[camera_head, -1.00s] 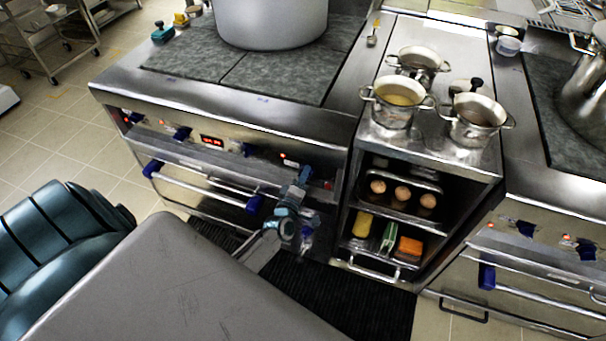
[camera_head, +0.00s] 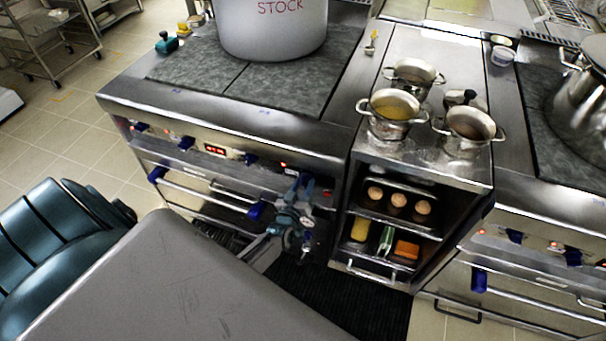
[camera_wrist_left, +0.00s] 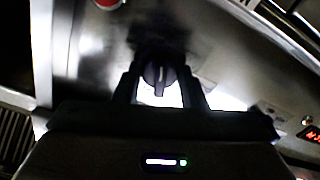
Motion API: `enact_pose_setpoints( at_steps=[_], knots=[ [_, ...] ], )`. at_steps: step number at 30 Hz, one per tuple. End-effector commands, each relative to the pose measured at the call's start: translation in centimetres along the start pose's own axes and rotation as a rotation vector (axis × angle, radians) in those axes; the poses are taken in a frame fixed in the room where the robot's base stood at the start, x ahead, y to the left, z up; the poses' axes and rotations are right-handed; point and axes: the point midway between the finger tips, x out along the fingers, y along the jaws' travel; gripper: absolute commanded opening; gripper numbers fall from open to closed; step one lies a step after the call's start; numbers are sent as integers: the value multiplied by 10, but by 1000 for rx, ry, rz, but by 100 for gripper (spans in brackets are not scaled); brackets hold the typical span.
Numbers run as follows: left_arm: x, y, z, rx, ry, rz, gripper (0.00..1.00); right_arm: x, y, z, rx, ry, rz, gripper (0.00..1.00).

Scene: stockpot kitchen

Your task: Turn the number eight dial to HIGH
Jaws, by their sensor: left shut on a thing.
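My left gripper (camera_head: 303,180) is at the right end of the front panel (camera_head: 225,136) of the left range. In the left wrist view its two fingers (camera_wrist_left: 161,92) are shut on a dark round dial (camera_wrist_left: 158,76), one on each side. The dial's pointer ridge points roughly toward the gripper in that view. In the head view the arm hides this dial. No number or HIGH mark is readable, so I cannot tell its setting. My right gripper is out of view.
More blue knobs (camera_head: 250,158) and a red display (camera_head: 214,149) line the panel. An oven handle (camera_head: 205,188) runs below it. A large stock pot (camera_head: 272,30) stands on the range.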

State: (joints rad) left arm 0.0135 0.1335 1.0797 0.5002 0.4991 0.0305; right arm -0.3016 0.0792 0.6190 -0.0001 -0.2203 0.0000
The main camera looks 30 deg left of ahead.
Motion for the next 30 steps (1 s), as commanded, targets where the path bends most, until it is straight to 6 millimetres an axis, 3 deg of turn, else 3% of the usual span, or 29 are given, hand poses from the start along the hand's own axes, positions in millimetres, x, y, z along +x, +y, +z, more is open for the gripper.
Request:
enact_pose_setpoints(
  at_steps=[30],
  knots=[
    [-1,0,0,900,-3,0,14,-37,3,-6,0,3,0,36]
  ],
)
